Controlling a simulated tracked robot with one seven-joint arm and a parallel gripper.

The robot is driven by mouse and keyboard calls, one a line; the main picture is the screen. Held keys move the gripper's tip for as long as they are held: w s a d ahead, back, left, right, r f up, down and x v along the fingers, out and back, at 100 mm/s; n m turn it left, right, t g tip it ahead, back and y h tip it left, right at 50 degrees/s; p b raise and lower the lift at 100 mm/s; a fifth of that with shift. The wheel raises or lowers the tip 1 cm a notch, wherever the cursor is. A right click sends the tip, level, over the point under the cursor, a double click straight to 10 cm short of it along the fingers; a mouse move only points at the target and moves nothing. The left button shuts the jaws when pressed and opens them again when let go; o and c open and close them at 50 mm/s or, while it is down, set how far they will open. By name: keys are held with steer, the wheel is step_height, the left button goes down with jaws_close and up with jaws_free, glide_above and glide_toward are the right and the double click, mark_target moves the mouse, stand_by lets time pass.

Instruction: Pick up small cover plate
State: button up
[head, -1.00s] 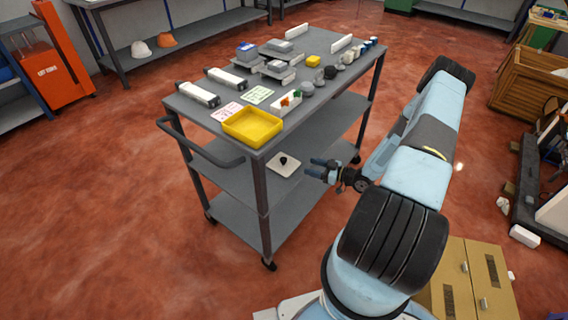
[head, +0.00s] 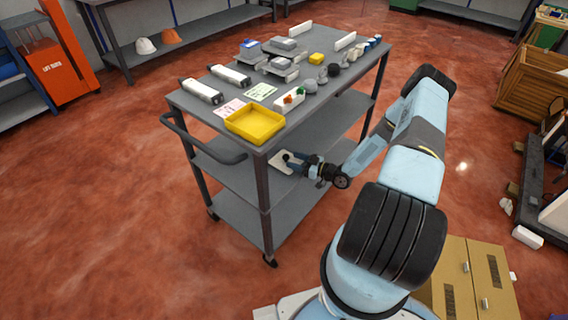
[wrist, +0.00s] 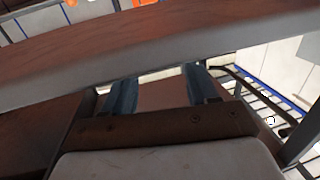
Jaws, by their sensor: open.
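The small cover plate (head: 279,163), white with a dark knob on it, lies on the middle shelf of the grey cart in the head view. My gripper (head: 287,157) reaches in between the shelves from the right, with its blue fingers at the plate and partly covering it and its knob. My gripper is open. In the wrist view the two fingers (wrist: 162,88) stand apart. A pale sliver shows beyond them, but I cannot tell if it is the plate. Whether a finger touches the knob is unclear.
The cart's top shelf (head: 318,108) runs above my gripper, with a corner post (head: 263,205) to its left. A yellow tray (head: 255,123) and several small parts sit on top. A wooden crate (head: 537,82) stands at the right. The floor left of the cart is clear.

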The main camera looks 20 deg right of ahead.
mark_target(286, 156)
steer(key=x, duration=0.5)
steer(key=shift+r, duration=0.2)
steer(key=shift+c, duration=0.3)
jaws_close()
steer(key=shift+r, duration=0.1)
